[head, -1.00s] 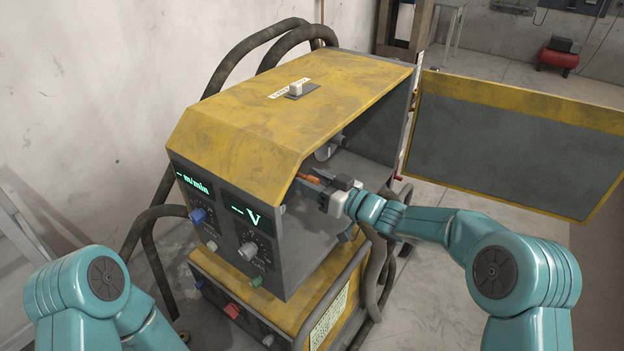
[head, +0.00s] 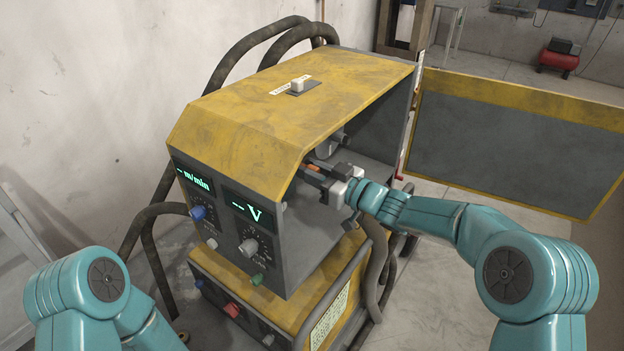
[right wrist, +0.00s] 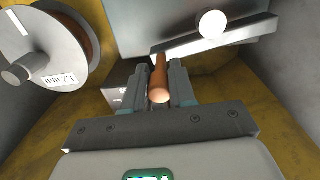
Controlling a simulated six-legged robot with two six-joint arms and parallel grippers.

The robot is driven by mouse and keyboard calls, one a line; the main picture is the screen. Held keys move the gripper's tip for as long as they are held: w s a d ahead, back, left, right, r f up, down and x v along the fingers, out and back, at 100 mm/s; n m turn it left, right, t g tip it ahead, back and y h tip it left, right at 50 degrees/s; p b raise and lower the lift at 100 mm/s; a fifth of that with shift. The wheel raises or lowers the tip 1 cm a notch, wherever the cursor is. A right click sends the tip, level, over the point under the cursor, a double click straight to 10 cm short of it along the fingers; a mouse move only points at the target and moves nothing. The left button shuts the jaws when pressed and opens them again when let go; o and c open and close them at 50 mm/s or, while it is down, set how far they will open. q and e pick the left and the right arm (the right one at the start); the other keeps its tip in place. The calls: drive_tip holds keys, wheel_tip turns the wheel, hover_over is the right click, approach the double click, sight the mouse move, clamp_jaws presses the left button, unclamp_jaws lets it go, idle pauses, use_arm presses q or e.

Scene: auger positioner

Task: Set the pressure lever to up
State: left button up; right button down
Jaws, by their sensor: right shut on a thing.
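The pressure lever (right wrist: 159,80) is an orange-brown handle inside the open side bay of the yellow and grey machine (head: 300,110). In the right wrist view it lies between the two fingers of my right gripper (right wrist: 158,92), which is shut on it. In the head view my right gripper (head: 318,175) reaches into the bay from the right, and a bit of the orange lever (head: 316,167) shows at its fingers. The lever's base is partly hidden by the fingers. My left gripper is outside both views.
A wire spool (right wrist: 45,45) sits beside the lever in the bay. A metal bar with a round white knob (right wrist: 212,24) is close to the fingers. The open door panel (head: 510,140) stands out to the right. Hoses (head: 375,260) hang below my right arm.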

drive_tip(key=s+a+r+n+b, duration=0.2)
drive_tip(key=s+r+n+b, duration=0.1)
drive_tip(key=r+n, duration=0.5)
drive_tip(key=shift+s+a+b, duration=0.3)
drive_tip(key=shift+s+a, duration=0.05)
drive_tip(key=shift+s, duration=0.05)
drive_tip(key=c, duration=0.9)
unclamp_jaws()
